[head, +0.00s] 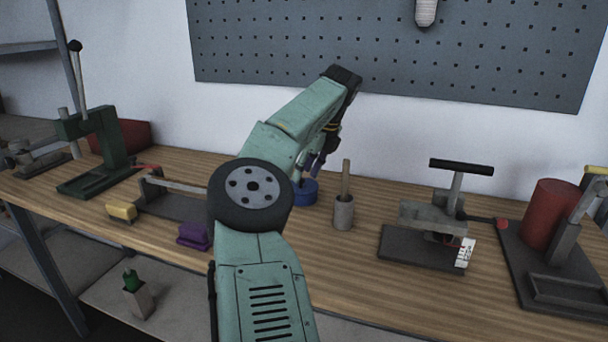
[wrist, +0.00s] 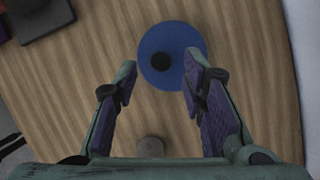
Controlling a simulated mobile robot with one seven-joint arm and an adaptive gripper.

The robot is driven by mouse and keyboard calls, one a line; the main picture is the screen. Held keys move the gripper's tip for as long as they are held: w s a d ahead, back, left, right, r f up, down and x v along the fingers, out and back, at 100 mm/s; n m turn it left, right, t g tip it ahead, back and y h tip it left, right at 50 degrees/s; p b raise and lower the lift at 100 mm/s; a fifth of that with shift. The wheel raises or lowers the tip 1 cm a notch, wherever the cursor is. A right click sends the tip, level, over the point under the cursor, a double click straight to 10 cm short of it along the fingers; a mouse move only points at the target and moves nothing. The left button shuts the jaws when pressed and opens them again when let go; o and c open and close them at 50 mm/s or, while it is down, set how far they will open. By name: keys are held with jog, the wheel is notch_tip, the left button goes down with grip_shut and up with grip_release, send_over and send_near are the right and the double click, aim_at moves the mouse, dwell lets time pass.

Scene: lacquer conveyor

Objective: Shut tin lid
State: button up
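A round blue tin (head: 309,196) stands on the workbench behind the middle of my arm, partly hidden by it. In the wrist view its round blue top (wrist: 172,80) lies ahead of my fingers, with a small dark round spot (wrist: 161,59) left of its centre, which looks like a knob. I cannot tell whether the lid is seated or loose. My gripper (wrist: 158,72) is open, with purple pads apart and nothing held between them. In the head view its fingers (head: 314,166) point down just above the tin; I cannot tell whether they touch it.
A grey cup (head: 343,213) with a wooden stick stands right of the tin. A clamp device (head: 430,245) and a red cylinder (head: 549,212) stand farther right. A yellow block (head: 121,211), a purple block (head: 194,236) and a green press (head: 105,142) are left. A pegboard wall (head: 400,45) rises behind.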

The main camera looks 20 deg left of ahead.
jog(key=v, duration=1)
jog(key=shift+d+r, duration=0.15)
